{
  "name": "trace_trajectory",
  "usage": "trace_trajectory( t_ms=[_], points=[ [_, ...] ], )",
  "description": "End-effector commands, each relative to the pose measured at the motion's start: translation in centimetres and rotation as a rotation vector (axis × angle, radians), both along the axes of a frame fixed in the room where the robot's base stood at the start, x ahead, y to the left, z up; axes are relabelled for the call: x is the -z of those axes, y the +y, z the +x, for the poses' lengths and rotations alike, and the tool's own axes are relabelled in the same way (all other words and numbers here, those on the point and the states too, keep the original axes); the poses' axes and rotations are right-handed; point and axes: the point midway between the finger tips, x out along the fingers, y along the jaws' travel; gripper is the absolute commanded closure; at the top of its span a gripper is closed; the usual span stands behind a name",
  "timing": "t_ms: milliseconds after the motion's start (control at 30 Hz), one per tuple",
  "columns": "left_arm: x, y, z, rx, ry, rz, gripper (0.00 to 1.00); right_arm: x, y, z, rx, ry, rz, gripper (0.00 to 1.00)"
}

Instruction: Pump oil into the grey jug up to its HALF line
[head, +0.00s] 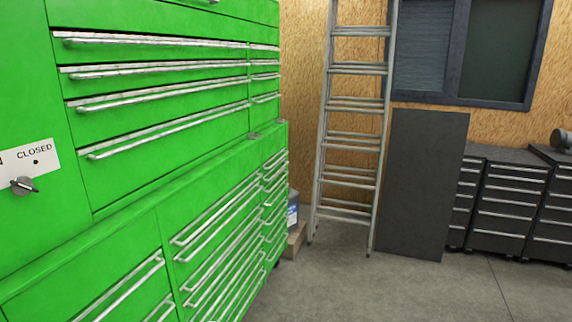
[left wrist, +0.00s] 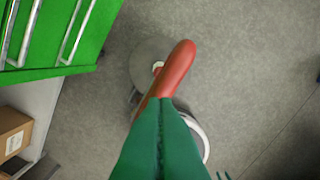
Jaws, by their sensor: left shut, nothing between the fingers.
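My left gripper (left wrist: 166,101) shows in the left wrist view as green fingers, shut with nothing between them. A red rounded bar (left wrist: 178,68), like a lever grip, lies at the fingertips; whether they touch it I cannot tell. Below it is a round grey disc (left wrist: 146,54) with a small pale and red spot. A pale round rim (left wrist: 203,144) shows partly behind the fingers; I cannot tell whether it is the grey jug. No HALF line or oil is visible. Neither gripper shows in the head view.
A large green tool chest (head: 150,190) fills the left, with a knob by a CLOSED label (head: 32,153). A ladder (head: 352,130), dark panel (head: 420,185) and grey drawer cabinets (head: 510,200) line the back. A cardboard box (left wrist: 12,135) lies lower left.

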Motion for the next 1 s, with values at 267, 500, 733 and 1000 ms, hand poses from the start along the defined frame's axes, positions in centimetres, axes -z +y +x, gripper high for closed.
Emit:
trace_trajectory(
  t_ms=[267,500,733,1000],
  points=[
    [0.0,0.0,0.0,0.000,0.000,0.000,1.00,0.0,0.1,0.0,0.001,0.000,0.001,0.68],
    [0.8,0.0,0.0,0.000,0.000,0.000,1.00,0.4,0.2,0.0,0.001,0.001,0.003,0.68],
    [2.0,0.0,0.0,0.000,0.001,0.000,1.00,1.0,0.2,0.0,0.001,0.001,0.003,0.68],
    [3.4,0.0,0.0,-0.001,0.001,0.000,1.00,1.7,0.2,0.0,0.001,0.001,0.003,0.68]
  ],
)
